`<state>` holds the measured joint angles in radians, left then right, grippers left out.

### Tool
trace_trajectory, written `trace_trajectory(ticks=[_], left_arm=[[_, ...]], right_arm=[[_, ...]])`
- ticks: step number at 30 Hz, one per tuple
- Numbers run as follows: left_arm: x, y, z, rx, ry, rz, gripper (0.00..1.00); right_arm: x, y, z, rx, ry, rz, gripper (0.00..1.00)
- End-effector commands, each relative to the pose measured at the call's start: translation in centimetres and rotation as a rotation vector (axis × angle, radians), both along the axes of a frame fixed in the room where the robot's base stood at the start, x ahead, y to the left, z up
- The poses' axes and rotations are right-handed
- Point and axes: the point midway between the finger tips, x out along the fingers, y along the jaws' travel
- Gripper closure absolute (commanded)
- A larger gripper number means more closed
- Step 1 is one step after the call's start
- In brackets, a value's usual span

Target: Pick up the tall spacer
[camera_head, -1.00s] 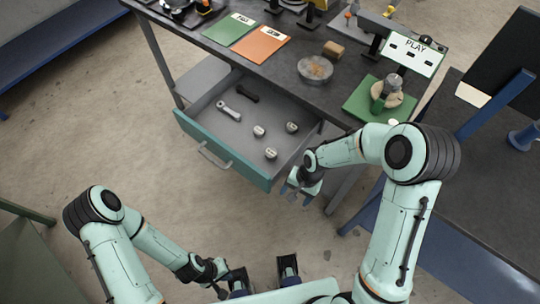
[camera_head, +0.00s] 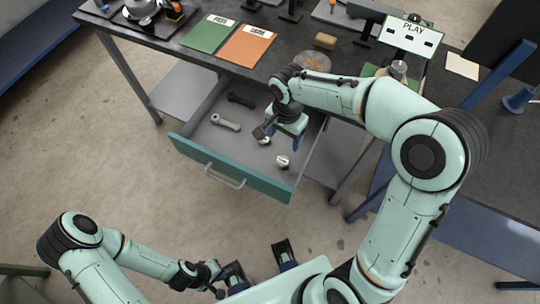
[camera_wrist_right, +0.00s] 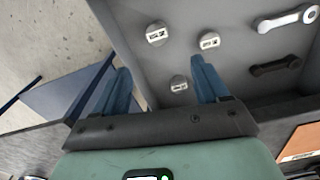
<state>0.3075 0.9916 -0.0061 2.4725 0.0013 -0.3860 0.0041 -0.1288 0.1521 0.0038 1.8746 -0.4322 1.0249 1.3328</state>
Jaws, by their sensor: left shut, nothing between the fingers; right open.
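I cannot tell which is the tall spacer. The head view shows two cylinders, one near the drawer front (camera_head: 283,161) and one beside my gripper (camera_head: 264,140); the third is hidden by my arm. My right gripper (camera_head: 282,139) is open and empty above the drawer; its blue fingers (camera_wrist_right: 160,75) flank the lower cylinder's image. My left gripper (camera_head: 217,286) is shut and empty, low at the front.
A light wrench-like part (camera_head: 225,122) and a dark one (camera_head: 241,100) lie in the drawer.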

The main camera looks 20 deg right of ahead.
Motion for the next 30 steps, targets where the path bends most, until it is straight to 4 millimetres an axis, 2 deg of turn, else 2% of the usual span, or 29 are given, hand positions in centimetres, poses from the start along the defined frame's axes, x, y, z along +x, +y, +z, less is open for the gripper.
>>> trace_trajectory(ticks=[4,12,20,27,30], left_arm=[[-0.1,0.0,-0.2,-0.001,0.002,-0.001,1.00],[-0.3,0.0,-0.8,-0.001,0.004,-0.001,1.00],[-0.4,0.0,-0.9,0.000,0.004,0.000,1.00],[-0.4,0.0,-1.0,-0.001,0.005,-0.001,1.00],[-0.4,0.0,-1.1,-0.001,0.005,-0.001,1.00]], right_arm=[[-0.1,-0.1,-1.7,-0.002,0.005,0.000,0.26],[-0.1,0.0,-6.8,-0.001,0.005,0.000,0.26],[-0.2,0.0,-8.8,-0.001,0.003,0.000,0.26],[-0.4,0.4,-12.3,0.000,0.005,0.001,0.26],[-0.4,0.3,-13.2,0.000,0.002,0.000,0.26]])
